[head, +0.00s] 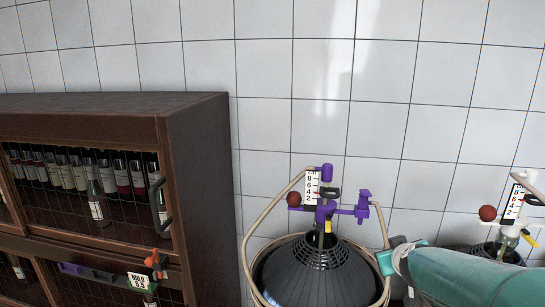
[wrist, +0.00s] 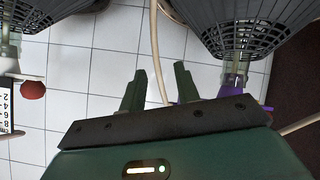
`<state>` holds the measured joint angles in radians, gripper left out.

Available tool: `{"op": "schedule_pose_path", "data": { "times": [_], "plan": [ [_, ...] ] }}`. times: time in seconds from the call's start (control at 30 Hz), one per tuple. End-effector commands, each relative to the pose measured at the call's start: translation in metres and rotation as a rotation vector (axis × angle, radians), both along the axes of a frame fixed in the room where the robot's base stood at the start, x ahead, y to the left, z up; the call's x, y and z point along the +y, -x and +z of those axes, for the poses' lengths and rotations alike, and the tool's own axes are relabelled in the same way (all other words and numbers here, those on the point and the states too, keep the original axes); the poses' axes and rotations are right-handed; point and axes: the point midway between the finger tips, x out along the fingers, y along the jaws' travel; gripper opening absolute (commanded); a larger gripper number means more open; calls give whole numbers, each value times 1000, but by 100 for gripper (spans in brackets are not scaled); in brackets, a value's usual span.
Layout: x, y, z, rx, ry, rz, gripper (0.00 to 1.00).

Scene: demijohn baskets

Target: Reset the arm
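My gripper (wrist: 161,70) shows in the wrist view with its two green fingers apart. Nothing is held between them; a pale hose passes behind the gap. In the head view my teal arm reaches in from the lower right. It covers part of the space between a dark ribbed demijohn basket (head: 322,272) and a second basket at the right edge. The wrist view is turned over, with one basket (wrist: 238,22) at the upper right and another (wrist: 50,12) at the upper left.
A purple fitting (head: 325,210) with a number scale (head: 312,187) and red ball (head: 293,199) tops the nearer basket. Pale hoses (head: 256,222) loop beside it. A dark wooden cabinet (head: 200,190) with bottles stands left. A white tiled wall (head: 300,80) closes the back.

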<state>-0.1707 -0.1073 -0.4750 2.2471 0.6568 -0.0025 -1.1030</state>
Motion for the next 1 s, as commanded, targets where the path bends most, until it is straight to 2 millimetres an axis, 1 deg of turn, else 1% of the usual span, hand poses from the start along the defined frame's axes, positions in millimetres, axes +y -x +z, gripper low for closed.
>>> {"op": "schedule_pose_path", "data": {
  "times": [0.03,0.1,0.17,0.2,0.27,0.3,0.37,0.4,0.47,0.5,0.6,0.7,0.8,1.0],
  "plan": [
    [21,10,8,0,-62,39,32],
    [51,26,14,22,-146,89,32],
    [74,43,18,52,-209,124,32],
    [88,55,20,74,-244,143,32],
    [108,76,23,116,-289,165,32],
    [119,90,24,147,-314,174,32],
    [134,112,24,195,-340,178,32],
    [143,128,24,229,-353,174,32],
    [152,152,22,281,-362,157,32],
    [157,167,21,314,-362,139,32],
    [163,202,16,384,-353,78,32],
    [163,225,12,427,-337,19,32],
    [162,237,9,449,-328,-18,32],
    [162,239,8,454,-327,-28,32]
  ]
}}
